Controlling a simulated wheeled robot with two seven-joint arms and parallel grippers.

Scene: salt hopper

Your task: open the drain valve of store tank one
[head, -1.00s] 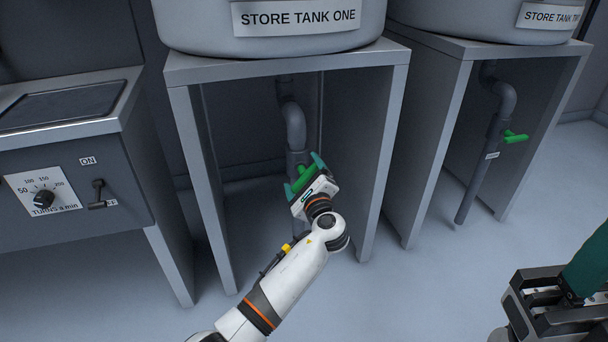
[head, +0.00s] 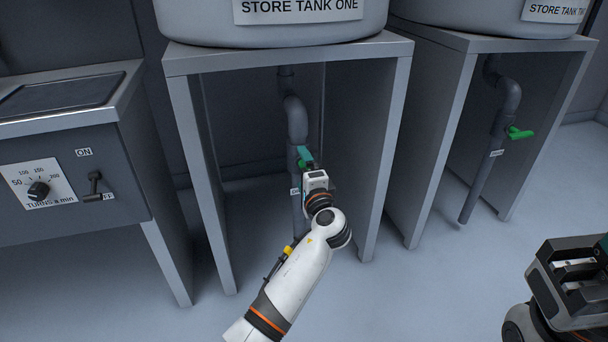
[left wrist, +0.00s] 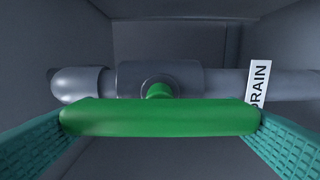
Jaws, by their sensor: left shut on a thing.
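Store tank one (head: 270,28) stands on a grey stand at the top centre of the head view. A grey drain pipe (head: 296,122) bends down beneath it. My left gripper (head: 306,168) is at the valve on this pipe, shut on the green valve handle (left wrist: 160,118). In the left wrist view the teal fingers touch the handle's two ends. The handle lies in line with the pipe (left wrist: 215,80), in front of the valve body, with a DRAIN tag (left wrist: 259,83) beside it. My right gripper (head: 592,262) is partly cut off at the right edge, its fingertips hidden.
The stand's side legs (head: 197,170) flank my left arm. Store tank two (head: 490,15) stands to the right, with a green handle (head: 520,133) across its pipe. A control cabinet (head: 65,175) with a dial and lever is at the left. The floor in front is clear.

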